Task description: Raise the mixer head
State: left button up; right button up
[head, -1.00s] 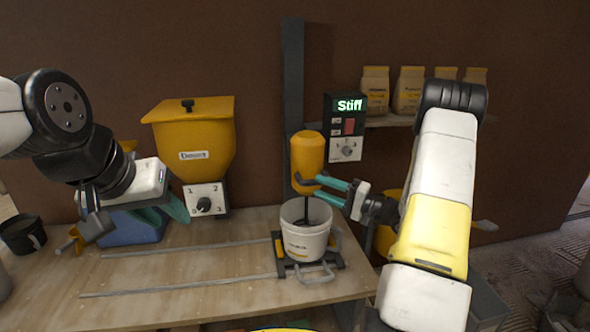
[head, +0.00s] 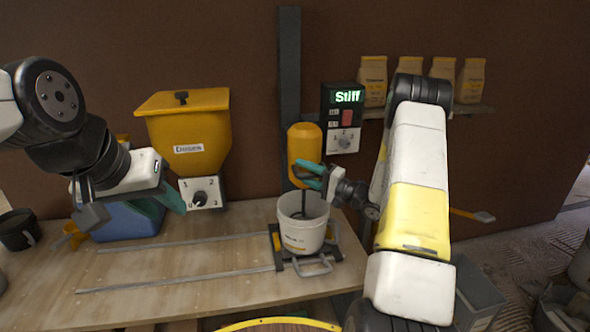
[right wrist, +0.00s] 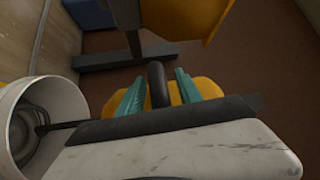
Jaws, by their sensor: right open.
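The mixer head (head: 304,143) is a yellow rounded body on a dark upright column, with a stirring rod below it reaching into a white bucket (head: 290,238). A dark handle (right wrist: 157,84) sticks out from the mixer head. My right gripper (head: 315,177) is open at the handle. In the right wrist view its teal fingers (right wrist: 158,92) stand one on each side of the handle, with gaps visible. The yellow head lies behind them. My left gripper (head: 160,203) has its teal fingers apart, over the left of the bench, away from the mixer.
A control box (head: 342,118) reading "Stiff" is right of the column. A yellow hopper (head: 190,130) with a dial, a blue container (head: 125,222) and a black cup (head: 18,230) are left.

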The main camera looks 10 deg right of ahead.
grip_shut()
jog(key=shift+r, duration=0.15)
dwell(1.2)
